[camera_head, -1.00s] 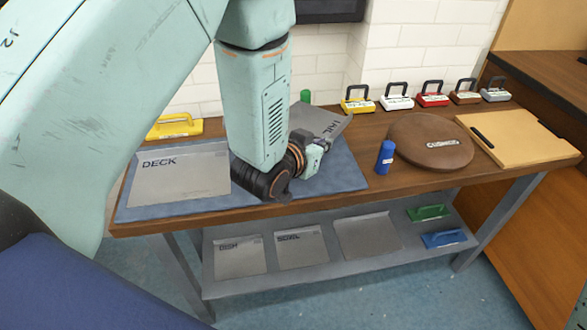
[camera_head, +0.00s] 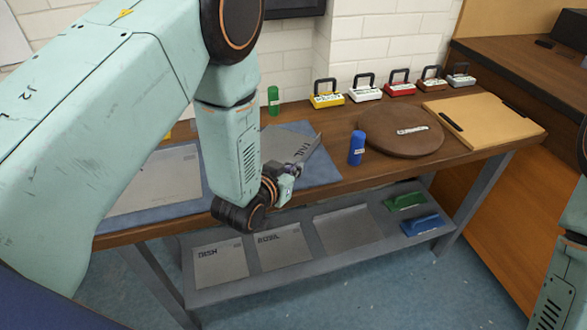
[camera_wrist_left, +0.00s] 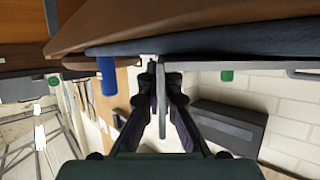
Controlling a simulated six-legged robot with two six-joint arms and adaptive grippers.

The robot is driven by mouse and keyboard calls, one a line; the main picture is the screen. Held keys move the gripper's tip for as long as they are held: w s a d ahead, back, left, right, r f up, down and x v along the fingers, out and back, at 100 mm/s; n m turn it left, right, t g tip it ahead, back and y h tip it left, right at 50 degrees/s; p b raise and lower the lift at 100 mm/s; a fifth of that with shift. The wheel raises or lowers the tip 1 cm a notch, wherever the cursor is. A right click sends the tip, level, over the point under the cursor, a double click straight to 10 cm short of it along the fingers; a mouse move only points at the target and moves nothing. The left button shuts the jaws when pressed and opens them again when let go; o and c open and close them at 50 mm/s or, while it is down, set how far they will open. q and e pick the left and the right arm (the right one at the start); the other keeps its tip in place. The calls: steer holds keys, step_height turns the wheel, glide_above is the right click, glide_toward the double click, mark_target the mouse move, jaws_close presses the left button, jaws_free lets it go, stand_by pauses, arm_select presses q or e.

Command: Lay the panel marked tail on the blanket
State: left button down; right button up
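The grey panel marked TAIL (camera_head: 304,150) is held at a tilt over the right part of the blue blanket (camera_head: 324,175) on the workbench. My left gripper (camera_head: 294,170) is shut on its edge. In the left wrist view the panel (camera_wrist_left: 161,95) shows edge-on between the two fingers, with the blanket (camera_wrist_left: 210,42) as a dark blue strip along the top. My left forearm hides part of the panel and blanket. I cannot tell whether the panel touches the blanket. My right arm shows at the right edge, but its gripper is out of view.
The DECK panel (camera_head: 160,180) lies on the blanket's left part, partly hidden by my arm. A blue bottle (camera_head: 357,148), green bottle (camera_head: 273,100) and round brown board (camera_head: 400,130) stand nearby. Several handled blocks line the back. The lower shelf (camera_head: 300,282) holds DISH and BOWL panels.

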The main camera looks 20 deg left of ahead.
arm_select(q)
steer(key=c, duration=2)
jaws_free()
steer(key=o, duration=0.5)
steer(key=shift+d+f, duration=0.1)
steer(key=shift+r, duration=0.2)
steer(key=p+v, duration=0.1)
steer(key=v, duration=1.1)
steer(key=s+a+f+n+g+y, duration=0.1)
steer(key=s+a+f+g+y, duration=0.15)
steer(key=s+f+g, duration=0.7)
steer(key=s+f, duration=0.2)
steer(key=s, duration=0.3)
steer(key=s+a+f+n+g, duration=0.1)
steer(key=s+f+g, duration=0.1)
steer(key=s, duration=0.4)
steer(key=s+a+f+g, duration=0.1)
steer(key=s+f+g, duration=0.1)
steer(key=s+f, duration=0.3)
steer(key=shift+s, duration=0.95)
